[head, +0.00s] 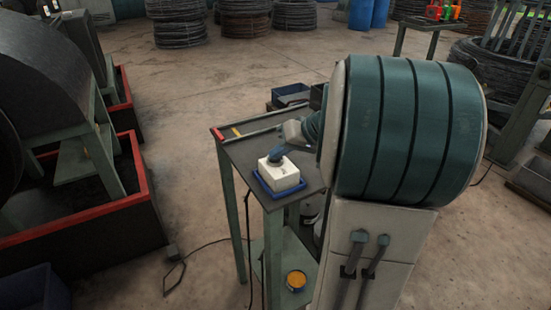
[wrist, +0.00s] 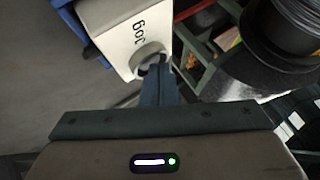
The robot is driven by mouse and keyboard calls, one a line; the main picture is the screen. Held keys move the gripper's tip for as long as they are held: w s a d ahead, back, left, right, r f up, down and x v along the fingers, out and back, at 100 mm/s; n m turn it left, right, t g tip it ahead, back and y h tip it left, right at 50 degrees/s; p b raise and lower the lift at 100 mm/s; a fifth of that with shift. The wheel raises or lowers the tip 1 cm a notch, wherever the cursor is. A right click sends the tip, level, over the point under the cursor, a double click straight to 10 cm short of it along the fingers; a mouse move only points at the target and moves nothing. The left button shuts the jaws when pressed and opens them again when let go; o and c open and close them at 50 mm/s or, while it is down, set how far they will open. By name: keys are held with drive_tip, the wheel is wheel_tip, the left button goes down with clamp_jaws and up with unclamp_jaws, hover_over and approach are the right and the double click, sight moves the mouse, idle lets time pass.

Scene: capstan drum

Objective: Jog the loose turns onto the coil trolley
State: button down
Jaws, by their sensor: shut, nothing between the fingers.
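A white control box (head: 278,174) sits in a blue tray or base (head: 280,191) on a small green-legged table. In the wrist view the box (wrist: 112,32) carries the word "Jog" and has a round grey collar (wrist: 148,58) on its face. My gripper (head: 276,155) is over the box; in the wrist view its fingers (wrist: 153,72) are together, tips at the collar. Contact with a button inside cannot be told. A dark wire coil (head: 490,65) with green upright bars stands far right, perhaps on the coil trolley. My arm hides part of the table.
The table (head: 236,149) has red and yellow items along its far edge and a tin (head: 296,280) on its lower shelf. A dark drum machine (head: 45,75) stands left in a red-edged pit (head: 138,170). Wire coils (head: 245,15) stack at the back. A cable lies on the floor.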

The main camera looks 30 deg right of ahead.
sight(279, 161)
drive_tip(key=shift+r, duration=0.65)
drive_tip(key=shift+r+p, duration=1.35)
drive_tip(key=shift+r, duration=1.2)
drive_tip(key=s+a+f+g+h, duration=0.2)
drive_tip(key=s+a+f, duration=0.2)
drive_tip(key=s+a, duration=0.3)
drive_tip(key=s+a+f+n+g+h, duration=0.1)
drive_tip(key=s+a+f+g+h, duration=0.1)
drive_tip(key=s+a, duration=0.5)
drive_tip(key=s+f+h, duration=0.1)
drive_tip(key=s, duration=0.3)
drive_tip(key=shift+a+f+h, duration=0.3)
drive_tip(key=shift+f, duration=0.1)
drive_tip(key=shift+s, duration=0.1)
